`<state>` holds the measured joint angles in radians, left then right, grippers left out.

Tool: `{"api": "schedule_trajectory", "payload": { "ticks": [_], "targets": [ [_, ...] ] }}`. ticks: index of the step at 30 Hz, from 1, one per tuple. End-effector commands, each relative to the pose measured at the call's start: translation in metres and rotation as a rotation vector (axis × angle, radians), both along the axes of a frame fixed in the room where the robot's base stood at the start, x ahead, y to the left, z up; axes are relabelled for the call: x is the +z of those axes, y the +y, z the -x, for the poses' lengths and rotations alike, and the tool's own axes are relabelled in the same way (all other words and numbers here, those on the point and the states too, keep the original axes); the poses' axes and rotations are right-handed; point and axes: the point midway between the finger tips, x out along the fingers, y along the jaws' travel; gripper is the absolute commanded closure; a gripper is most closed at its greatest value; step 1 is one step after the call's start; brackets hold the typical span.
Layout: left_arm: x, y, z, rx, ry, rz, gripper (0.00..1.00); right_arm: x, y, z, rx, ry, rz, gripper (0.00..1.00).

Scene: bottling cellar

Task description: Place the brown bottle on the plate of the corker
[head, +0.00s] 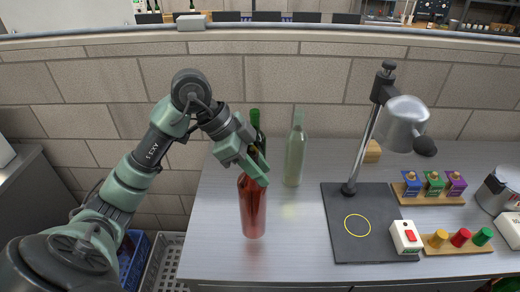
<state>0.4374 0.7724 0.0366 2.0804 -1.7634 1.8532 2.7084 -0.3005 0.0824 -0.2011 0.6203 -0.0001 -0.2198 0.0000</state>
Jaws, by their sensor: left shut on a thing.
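My left gripper (255,165) is shut on the neck of a translucent red bottle (253,208), which hangs or stands upright at the left of the steel table. I cannot tell if its base touches the table. Its neck is partly hidden by the fingers. It looks red rather than brown, and no plainly brown bottle shows. A dark plate (341,250) with a yellow ring lies to the right, apart from the bottle. A post with a metal head (401,123) rises from it; this looks like the corker. My right gripper is not in view.
A dark green bottle (255,118) stands behind my left gripper, and a pale green bottle (295,155) right of it. A white box with a red switch (406,237) sits at the plate's right edge. Coloured items on wooden racks (430,197) stand farther right.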

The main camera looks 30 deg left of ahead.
Motion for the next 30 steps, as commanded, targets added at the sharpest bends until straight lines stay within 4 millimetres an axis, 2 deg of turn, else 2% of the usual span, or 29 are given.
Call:
{"api": "schedule_trajectory", "payload": {
  "ticks": [8,16,29,30],
  "targets": [
    [-0.018,-0.001,-0.001,-0.001,-0.005,0.004,1.0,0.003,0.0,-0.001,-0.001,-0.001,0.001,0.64],
    [-0.048,-0.001,-0.001,0.0,-0.006,0.004,1.0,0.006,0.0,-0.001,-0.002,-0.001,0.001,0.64],
    [-0.054,0.0,-0.001,0.0,-0.007,0.002,1.0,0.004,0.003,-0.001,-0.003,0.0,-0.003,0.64],
    [-0.055,0.0,0.0,-0.001,-0.001,0.001,0.62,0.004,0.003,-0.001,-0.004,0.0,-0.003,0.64]
  ]
}}
